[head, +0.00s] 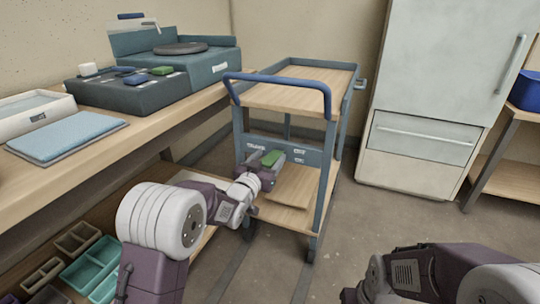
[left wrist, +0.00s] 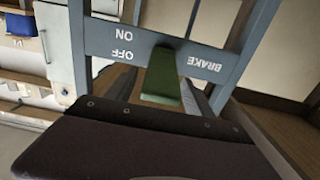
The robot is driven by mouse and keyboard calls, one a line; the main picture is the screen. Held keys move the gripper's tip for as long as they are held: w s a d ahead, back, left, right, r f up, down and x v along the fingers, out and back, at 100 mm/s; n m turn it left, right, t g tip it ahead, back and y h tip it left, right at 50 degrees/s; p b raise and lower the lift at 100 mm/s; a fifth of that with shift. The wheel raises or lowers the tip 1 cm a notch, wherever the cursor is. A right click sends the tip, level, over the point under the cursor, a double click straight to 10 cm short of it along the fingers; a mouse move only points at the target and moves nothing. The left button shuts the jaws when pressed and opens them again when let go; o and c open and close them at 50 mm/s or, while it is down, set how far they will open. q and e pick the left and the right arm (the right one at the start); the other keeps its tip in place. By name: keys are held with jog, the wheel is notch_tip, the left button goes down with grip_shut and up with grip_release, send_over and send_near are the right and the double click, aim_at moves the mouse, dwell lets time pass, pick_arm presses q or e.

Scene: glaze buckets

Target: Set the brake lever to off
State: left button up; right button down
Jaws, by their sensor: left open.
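The green brake lever (head: 271,158) sits on the blue-grey front panel of the cart (head: 282,96). In the left wrist view the lever (left wrist: 163,80) stands out from the panel between the upside-down word BRAKE and the labels ON and OFF. I cannot tell for sure which label it is set to. My left gripper (head: 267,178) is open, right at the lever in the head view; whether it touches is unclear.
The cart has a blue handle (head: 283,80) above the panel and a wooden lower shelf (head: 289,217). A workbench (head: 150,125) stands at left, with teal bins (head: 92,262) below. A pale cabinet (head: 432,70) stands at right. The floor right of the cart is clear.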

aim_at(273, 155)
pick_arm(q)
jog(key=shift+w+d+f, duration=0.15)
jog(key=shift+w, duration=0.3)
pick_arm(e)
jog(key=shift+f, duration=0.35)
